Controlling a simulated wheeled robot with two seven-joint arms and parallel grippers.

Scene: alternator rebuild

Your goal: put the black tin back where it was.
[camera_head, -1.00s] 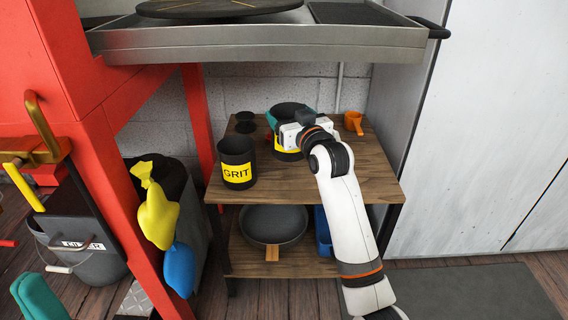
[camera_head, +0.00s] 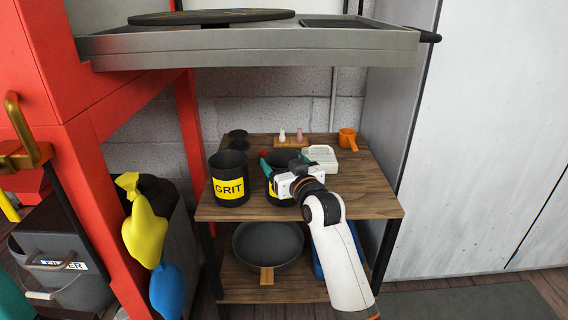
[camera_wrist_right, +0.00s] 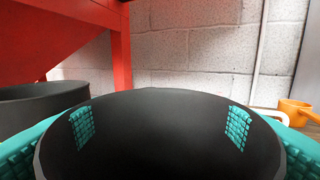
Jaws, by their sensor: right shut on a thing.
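My right gripper (camera_head: 285,163) is shut around a black tin (camera_head: 272,189) with a yellow label, mostly hidden by the gripper. The tin is upright at the front of the wooden shelf top (camera_head: 350,203), just right of a black tin marked GRIT (camera_head: 229,168). I cannot tell whether its base touches the wood. In the right wrist view the tin's dark curved wall (camera_wrist_right: 160,135) fills the middle between the teal finger pads. What appears to be part of my left gripper (camera_head: 12,292) shows as teal at the lower left edge; its jaws cannot be read.
Behind the held tin are a white dish (camera_head: 321,156), small bottles on a wooden board (camera_head: 291,143) and an orange cup (camera_head: 347,138). Small dark items (camera_head: 238,138) stand at the back left. A metal tray (camera_head: 250,50) overhangs the shelf. A pan (camera_head: 268,245) sits below.

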